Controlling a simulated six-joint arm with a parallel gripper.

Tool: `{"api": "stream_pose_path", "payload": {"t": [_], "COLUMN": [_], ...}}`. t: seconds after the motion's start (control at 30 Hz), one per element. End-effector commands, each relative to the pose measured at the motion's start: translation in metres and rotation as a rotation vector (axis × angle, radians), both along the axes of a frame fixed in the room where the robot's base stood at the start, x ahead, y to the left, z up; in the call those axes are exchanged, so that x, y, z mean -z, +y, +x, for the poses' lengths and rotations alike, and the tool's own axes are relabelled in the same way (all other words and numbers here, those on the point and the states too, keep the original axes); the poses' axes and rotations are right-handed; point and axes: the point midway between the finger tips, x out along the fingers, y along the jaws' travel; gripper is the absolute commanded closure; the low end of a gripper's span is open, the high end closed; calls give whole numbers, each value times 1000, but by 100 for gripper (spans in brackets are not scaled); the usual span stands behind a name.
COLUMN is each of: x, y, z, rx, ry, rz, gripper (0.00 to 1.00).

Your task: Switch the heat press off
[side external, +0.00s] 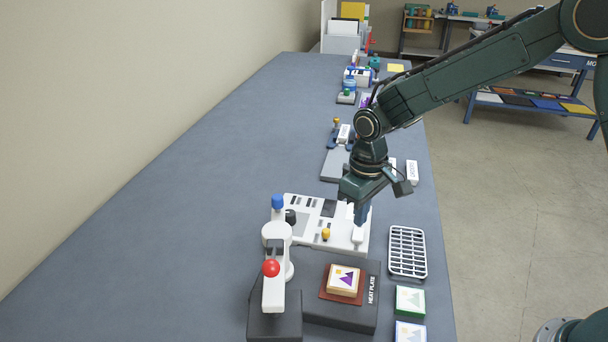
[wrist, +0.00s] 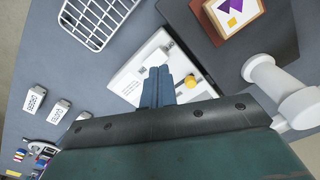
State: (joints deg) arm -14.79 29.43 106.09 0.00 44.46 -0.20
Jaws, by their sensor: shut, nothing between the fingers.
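The heat press has a white arm (side external: 276,290) with a red ball on a dark base, beside a dark heat plate (side external: 340,317). A brown pad with a picture tile (side external: 343,279) lies on the plate. Behind it is a white control panel (side external: 300,206) with slots, a black knob (side external: 290,217), a small yellow knob (side external: 326,235) and a white switch (side external: 357,237). My gripper (side external: 361,219) is shut and empty, pointing down just over the panel beside the white switch. In the wrist view, the blue fingers (wrist: 157,78) hide part of the panel; the yellow knob (wrist: 191,81) shows beside them.
A white wire rack (side external: 407,252) stands right of the panel, with two picture tiles (side external: 410,300) in front of it. Small labelled blocks (side external: 412,172) and a grey plate with levers (side external: 335,165) lie farther back. The table's left side is clear.

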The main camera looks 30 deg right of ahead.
Motion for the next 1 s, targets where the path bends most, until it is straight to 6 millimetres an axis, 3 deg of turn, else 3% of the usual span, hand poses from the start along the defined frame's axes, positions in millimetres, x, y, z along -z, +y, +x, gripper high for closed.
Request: {"api": "stream_pose_path", "payload": {"t": [0.43,1.0], "x": [-25,-33], "y": [0,-2], "z": [0,-2], "rx": [0,3], "ry": [-1,-6], "rz": [0,2], "gripper": [100,100]}}
